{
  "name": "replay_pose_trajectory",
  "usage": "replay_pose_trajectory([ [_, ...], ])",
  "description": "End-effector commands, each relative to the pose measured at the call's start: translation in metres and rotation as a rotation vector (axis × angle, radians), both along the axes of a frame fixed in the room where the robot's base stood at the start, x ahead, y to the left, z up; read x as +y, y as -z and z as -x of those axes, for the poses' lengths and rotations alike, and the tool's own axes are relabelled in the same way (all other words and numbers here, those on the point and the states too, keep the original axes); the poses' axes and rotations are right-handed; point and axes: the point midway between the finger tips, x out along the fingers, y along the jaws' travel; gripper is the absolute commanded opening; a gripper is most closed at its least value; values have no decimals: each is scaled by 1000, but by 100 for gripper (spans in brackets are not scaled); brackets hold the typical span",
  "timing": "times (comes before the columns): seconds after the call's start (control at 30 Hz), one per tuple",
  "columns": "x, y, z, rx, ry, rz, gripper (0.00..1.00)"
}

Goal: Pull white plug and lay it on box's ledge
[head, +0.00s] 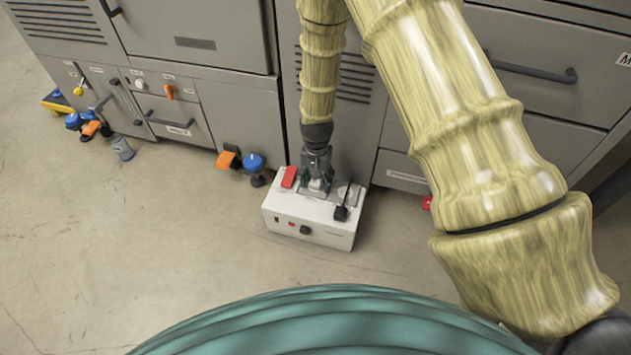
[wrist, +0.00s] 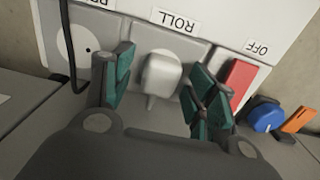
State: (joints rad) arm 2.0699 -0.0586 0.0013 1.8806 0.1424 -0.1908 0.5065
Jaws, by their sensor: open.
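A white plug (wrist: 162,75) sits in the grey panel of the box, beside the ROLL label, in the wrist view. My gripper (head: 318,184) is over the top of the white box (head: 312,218) in the head view. Its teal-padded fingers are open, one on each side of the plug. I cannot tell whether either finger touches it. The plug is mostly hidden by the gripper in the head view. I cannot clearly make out which surface is the box's ledge.
A red switch (wrist: 240,78) marked OFF is close to the right finger. A round socket plate (wrist: 85,48) and a black cable are on the left. Grey cabinets (head: 245,115) stand behind the box. Blue (head: 253,161) and orange (head: 228,158) items lie left of it; front floor is clear.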

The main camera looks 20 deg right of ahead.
Motion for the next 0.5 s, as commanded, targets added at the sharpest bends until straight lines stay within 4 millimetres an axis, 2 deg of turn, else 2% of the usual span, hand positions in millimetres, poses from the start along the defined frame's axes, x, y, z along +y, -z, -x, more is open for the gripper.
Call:
replay_pose_trajectory([
  [0.17,0,0,0,0,0,0,55],
  [0.4,0,0,0,0,0,0,12],
  [0.47,0,0,0,0,0,0,1],
  [0.5,0,0,0,0,0,0,0],
])
